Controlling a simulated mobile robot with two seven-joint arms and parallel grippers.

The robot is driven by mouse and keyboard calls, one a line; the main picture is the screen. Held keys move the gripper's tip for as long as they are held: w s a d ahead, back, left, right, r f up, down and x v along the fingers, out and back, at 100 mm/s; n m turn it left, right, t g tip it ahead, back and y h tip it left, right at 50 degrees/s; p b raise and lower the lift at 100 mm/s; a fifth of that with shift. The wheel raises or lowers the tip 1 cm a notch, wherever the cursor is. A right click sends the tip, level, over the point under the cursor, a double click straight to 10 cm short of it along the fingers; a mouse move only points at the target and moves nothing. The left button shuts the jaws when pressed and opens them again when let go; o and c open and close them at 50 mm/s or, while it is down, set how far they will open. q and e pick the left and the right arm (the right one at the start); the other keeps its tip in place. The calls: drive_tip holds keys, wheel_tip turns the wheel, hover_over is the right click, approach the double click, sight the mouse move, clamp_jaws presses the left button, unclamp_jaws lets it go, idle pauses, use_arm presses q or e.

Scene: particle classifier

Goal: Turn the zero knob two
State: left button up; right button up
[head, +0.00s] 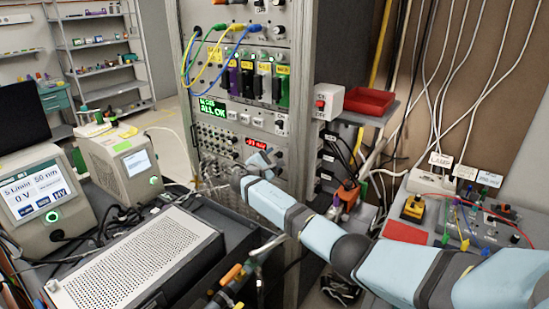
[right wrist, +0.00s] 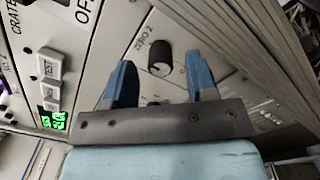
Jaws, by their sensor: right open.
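The zero knob two is a small black round knob (right wrist: 160,58) on a pale panel, with the label "ZERO 2" beside it in the right wrist view. My right gripper (right wrist: 159,70) is open. Its two blue fingers lie to either side of the knob in that picture, with nothing held. Whether the fingertips reach as far as the knob's depth, I cannot tell. In the head view my right gripper (head: 262,160) is at the rack's lower panel, and I cannot make out the knob there.
The instrument rack (head: 231,170) has cables and a green display above my right gripper. Beside the rack are a white box with a red button (head: 328,104) and a red tray (head: 369,101). A perforated grey box (head: 137,262) stands at the front left.

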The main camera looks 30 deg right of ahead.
drive_tip(key=shift+w+d, duration=0.2)
drive_tip(key=shift+d, duration=0.2)
drive_tip(key=shift+c, duration=0.3)
drive_tip(key=c, duration=0.9)
drive_tip(key=m+b, duration=1.5)
drive_tip(key=b, duration=0.6)
drive_tip(key=shift+f, duration=0.2)
use_arm(q)
wheel_tip(320, 180, down, 16)
drive_tip(key=w+d, duration=0.1)
drive_tip(key=shift+r+b, duration=0.25)
drive_tip(key=shift+b, duration=0.15)
use_arm(e)
drive_tip(key=shift+m, duration=0.4)
use_arm(q)
drive_tip(key=shift+d, duration=0.1)
use_arm(e)
drive_tip(key=shift+r, duration=0.15)
